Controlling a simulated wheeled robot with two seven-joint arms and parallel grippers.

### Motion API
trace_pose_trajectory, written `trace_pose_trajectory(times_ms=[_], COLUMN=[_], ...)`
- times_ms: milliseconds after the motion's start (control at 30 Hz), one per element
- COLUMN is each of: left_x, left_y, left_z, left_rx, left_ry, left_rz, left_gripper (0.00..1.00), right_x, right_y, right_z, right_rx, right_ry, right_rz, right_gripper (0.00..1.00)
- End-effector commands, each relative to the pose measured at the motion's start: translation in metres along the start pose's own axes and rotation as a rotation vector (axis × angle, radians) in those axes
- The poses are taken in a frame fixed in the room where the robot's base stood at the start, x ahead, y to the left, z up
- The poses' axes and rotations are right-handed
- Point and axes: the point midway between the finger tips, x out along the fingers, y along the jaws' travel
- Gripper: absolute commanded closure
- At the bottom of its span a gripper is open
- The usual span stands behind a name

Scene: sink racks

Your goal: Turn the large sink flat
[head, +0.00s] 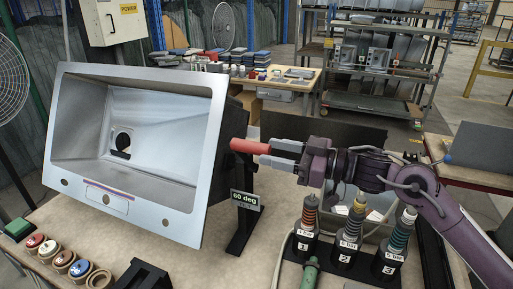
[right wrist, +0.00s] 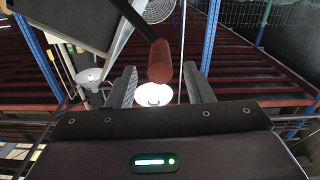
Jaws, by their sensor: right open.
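The large steel sink (head: 190,185) is tilted up steeply on a stand, its basin facing the front. A sign (head: 246,200) reading "60 deg" is on the stand beside it. My right gripper (head: 272,154) is open at the handle's outer end. In the right wrist view the handle's end lies between the two spread fingers (right wrist: 160,84); I cannot tell whether they touch it. My left gripper is not in view.
Several numbered bottle-like tools (head: 349,236) stand at the front right, below my right arm. Several round coloured pieces (head: 57,262) and a black block (head: 143,276) lie at the front left. A dark panel (head: 325,135) stands behind my gripper.

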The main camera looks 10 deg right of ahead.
Motion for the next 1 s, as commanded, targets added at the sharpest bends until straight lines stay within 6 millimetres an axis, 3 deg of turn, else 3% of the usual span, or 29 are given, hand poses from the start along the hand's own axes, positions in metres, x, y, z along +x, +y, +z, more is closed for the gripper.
trace_pose_trajectory(times_ms=[100,300,667,1000], left_x=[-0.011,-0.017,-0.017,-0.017], left_y=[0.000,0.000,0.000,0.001], left_z=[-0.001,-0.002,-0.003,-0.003], left_rx=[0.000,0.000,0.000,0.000], left_ry=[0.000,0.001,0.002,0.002], left_rz=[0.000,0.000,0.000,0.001], left_gripper=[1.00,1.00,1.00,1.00], right_x=[0.021,0.043,0.048,0.048], right_y=[0.000,0.001,0.000,0.000], right_z=[-0.005,-0.002,0.000,0.000], right_rx=[0.001,0.000,0.000,0.000], right_ry=[0.003,0.002,0.000,0.000], right_rz=[0.000,0.001,0.000,0.001], right_gripper=[0.53,0.53,0.54,0.99])
